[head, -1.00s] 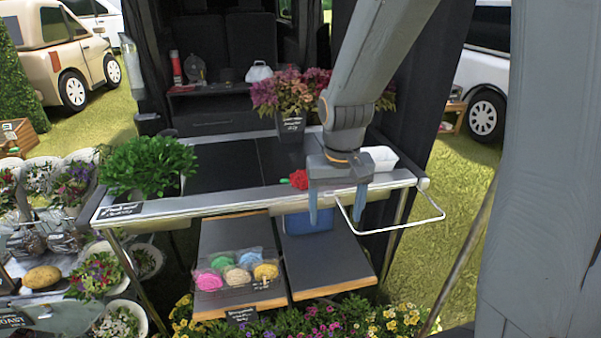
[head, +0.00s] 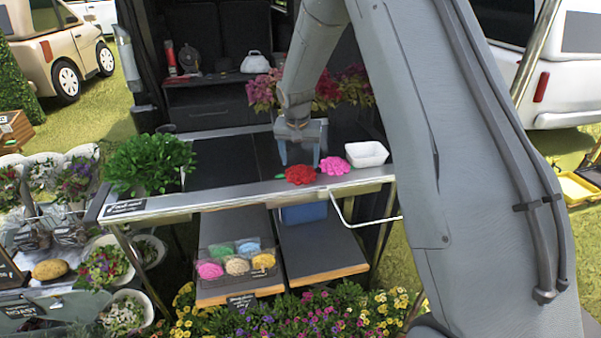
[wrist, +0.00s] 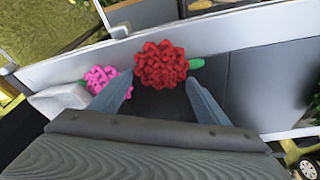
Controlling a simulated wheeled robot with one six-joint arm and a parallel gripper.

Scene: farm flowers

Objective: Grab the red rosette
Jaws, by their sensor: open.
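The red rosette (head: 300,174) lies on the dark top of the metal-framed table (head: 235,190), near its front edge. In the wrist view the red rosette (wrist: 161,65) shows a small green leaf and sits just beyond and between my fingertips. My gripper (head: 300,160) is open and empty, its fingers pointing down just behind the rosette in the head view. In the wrist view my gripper (wrist: 158,88) has its two blue-grey fingers spread apart. I cannot tell whether either finger touches the rosette.
A pink rosette (head: 335,166) lies right beside the red one, close to my gripper. A white tray (head: 366,154) stands further right. A leafy green plant (head: 150,163) is at the table's left end. Potted flowers (head: 345,88) stand behind. The table's middle is clear.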

